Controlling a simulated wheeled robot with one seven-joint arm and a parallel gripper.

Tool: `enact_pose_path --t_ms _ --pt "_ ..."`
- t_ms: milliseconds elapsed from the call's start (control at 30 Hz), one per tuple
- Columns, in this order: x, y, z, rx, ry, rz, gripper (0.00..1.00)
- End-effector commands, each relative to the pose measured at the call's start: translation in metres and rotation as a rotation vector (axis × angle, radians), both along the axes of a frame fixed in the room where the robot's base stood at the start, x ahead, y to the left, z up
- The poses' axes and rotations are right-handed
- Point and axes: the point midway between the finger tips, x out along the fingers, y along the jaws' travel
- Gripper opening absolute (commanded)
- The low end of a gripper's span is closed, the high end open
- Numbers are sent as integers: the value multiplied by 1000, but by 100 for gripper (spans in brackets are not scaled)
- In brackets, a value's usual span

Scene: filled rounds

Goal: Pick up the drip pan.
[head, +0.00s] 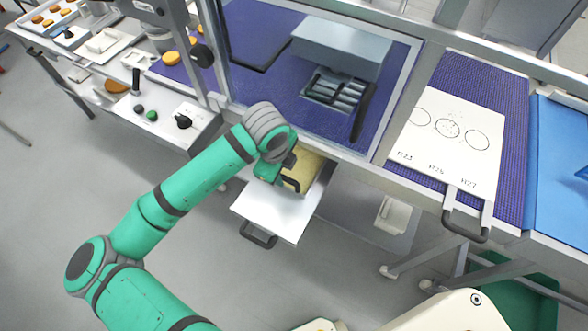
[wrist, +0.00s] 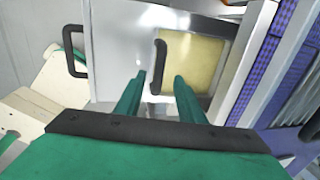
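The drip pan (head: 306,166), a shallow square pan with a yellowish inside, sits in a pulled-out white drawer (head: 266,212) below the machine. In the wrist view the drip pan (wrist: 190,65) has a dark upright handle (wrist: 159,62) along its left side. My gripper (wrist: 159,78) is open, its two green fingers pointing toward the pan with the handle in line with the gap between them. I cannot tell whether the fingertips reach around the handle. In the head view my wrist hides part of the pan and the fingers.
The drawer has its own dark handle (head: 258,236) at its front. The machine's frame and purple conveyor belt (head: 262,85) stand just behind and above. A white board with circles (head: 447,135) lies on the belt at right. The grey floor in front of the drawer is clear.

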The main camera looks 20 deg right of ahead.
Motion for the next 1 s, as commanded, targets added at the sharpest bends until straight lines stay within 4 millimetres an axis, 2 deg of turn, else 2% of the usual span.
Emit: enact_pose_path --t_ms 400,700,733,867,1000 --pt "6 -3 -47 -1 1 2 36" --pt "7 -4 -52 -1 0 1 36" --pt "7 -4 -52 -1 0 1 33" --pt "7 -4 -52 -1 0 1 2" --pt "7 -4 -52 -2 -1 1 0"
